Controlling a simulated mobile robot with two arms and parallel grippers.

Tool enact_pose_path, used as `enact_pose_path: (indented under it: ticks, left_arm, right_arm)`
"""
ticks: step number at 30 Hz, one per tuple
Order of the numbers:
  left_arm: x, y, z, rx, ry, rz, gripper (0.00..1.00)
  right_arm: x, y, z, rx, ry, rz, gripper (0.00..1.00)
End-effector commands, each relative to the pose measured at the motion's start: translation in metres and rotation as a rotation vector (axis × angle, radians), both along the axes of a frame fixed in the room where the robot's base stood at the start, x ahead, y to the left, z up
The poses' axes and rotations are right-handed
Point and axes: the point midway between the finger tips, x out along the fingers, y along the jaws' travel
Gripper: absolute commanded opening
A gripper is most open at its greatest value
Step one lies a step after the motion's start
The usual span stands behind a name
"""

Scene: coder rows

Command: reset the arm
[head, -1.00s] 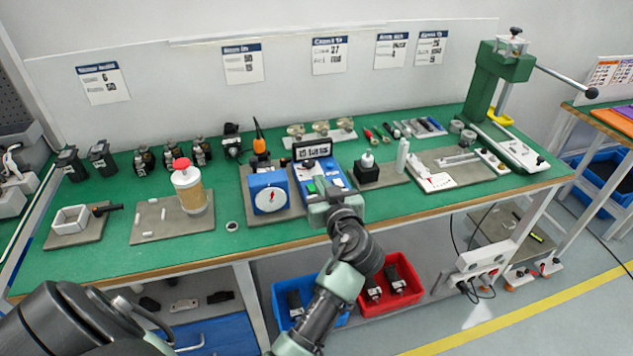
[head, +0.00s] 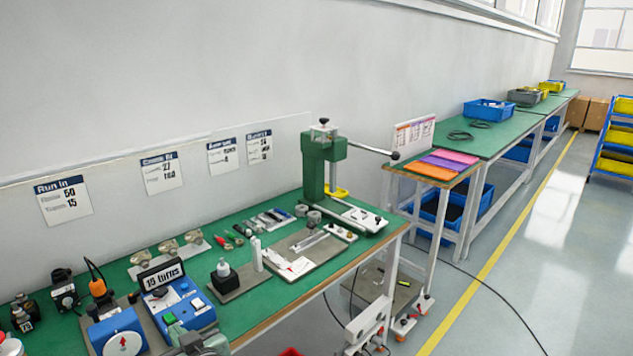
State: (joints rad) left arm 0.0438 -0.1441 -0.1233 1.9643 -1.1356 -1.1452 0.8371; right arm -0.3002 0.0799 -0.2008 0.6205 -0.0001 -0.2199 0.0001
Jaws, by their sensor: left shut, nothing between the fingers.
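My left gripper (head: 203,344) shows at the bottom edge of the head view, just in front of the blue device (head: 180,305) with the small display and buttons. It is shut with nothing held. The rest of that arm is cut off by the frame edge. My right gripper is out of the picture. The green lever press (head: 318,165) stands at the far right end of the green bench (head: 262,300), its handle (head: 368,149) sticking out to the right.
A black block with a white knob (head: 223,268) and a board with small parts (head: 310,250) lie right of the device. A small table (head: 433,180) with coloured sheets stands beyond the bench. Blue trays (head: 489,109) sit on farther benches.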

Motion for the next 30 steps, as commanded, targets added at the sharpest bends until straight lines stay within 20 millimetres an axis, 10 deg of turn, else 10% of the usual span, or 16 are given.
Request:
enact_pose_path:
  ticks: [9, 24, 30]
  left_arm:
    - [-0.133, -0.034, -0.125, -0.212, 0.567, -0.34, 0.0]
    - [-0.266, -0.111, -0.153, -0.35, 0.958, -0.866, 0.0]
    - [-0.256, -0.114, -0.196, -0.357, 0.977, -0.87, 0.0]
  right_arm:
    - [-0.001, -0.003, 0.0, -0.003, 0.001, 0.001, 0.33]
    - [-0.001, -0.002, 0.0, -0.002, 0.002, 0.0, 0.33]
    - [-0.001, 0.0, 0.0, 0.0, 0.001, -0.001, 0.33]
